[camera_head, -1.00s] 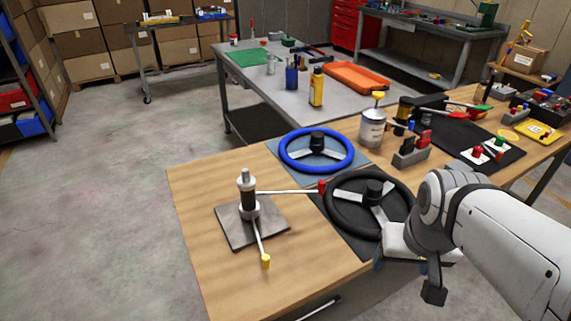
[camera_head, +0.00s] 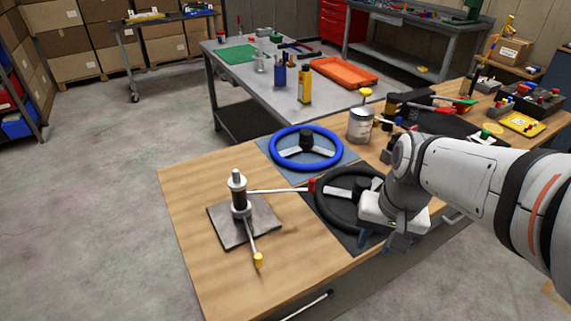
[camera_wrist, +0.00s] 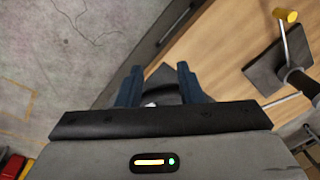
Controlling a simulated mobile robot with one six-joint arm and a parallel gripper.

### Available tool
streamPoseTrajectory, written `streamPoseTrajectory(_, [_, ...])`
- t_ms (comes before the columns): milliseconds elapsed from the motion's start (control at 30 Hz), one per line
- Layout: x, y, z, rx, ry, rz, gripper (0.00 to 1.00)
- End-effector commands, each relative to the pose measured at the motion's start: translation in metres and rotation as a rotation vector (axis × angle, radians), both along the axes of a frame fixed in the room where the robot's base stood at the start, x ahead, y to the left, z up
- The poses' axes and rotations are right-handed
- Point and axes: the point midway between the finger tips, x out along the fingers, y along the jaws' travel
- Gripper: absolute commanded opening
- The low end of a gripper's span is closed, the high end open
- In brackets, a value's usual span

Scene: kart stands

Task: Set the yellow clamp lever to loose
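The yellow clamp lever is a thin metal rod with a yellow knob (camera_head: 258,261), on a clamp post (camera_head: 239,195) standing on a square grey plate (camera_head: 228,228). It points toward the near edge of the wooden table. A second rod with a red knob (camera_head: 312,184) points right from the same post. In the wrist view the yellow knob (camera_wrist: 286,15) is at top right, beside the plate (camera_wrist: 263,70). My gripper (camera_head: 384,241) is right of the stand, over the near table edge by the black wheel. Its fingers (camera_wrist: 158,72) are apart and empty, clear of the lever.
A black steering wheel (camera_head: 330,214) lies between the stand and my gripper. A blue steering wheel (camera_head: 281,153) lies behind it. A tin can (camera_head: 360,127) and tools fill the table's right side. The table (camera_head: 190,180) is bare around the stand's left and front.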

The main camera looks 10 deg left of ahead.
Motion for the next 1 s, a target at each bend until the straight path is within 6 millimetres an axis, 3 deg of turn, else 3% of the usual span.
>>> streamPoseTrajectory(400, [0.062,0.060,0.005,0.177,0.379,-0.271,0.00])
streamPoseTrajectory(700, [0.099,0.104,-0.008,0.253,0.649,-0.449,0.00])
streamPoseTrajectory(1000, [0.116,0.126,-0.020,0.280,0.790,-0.538,0.00])
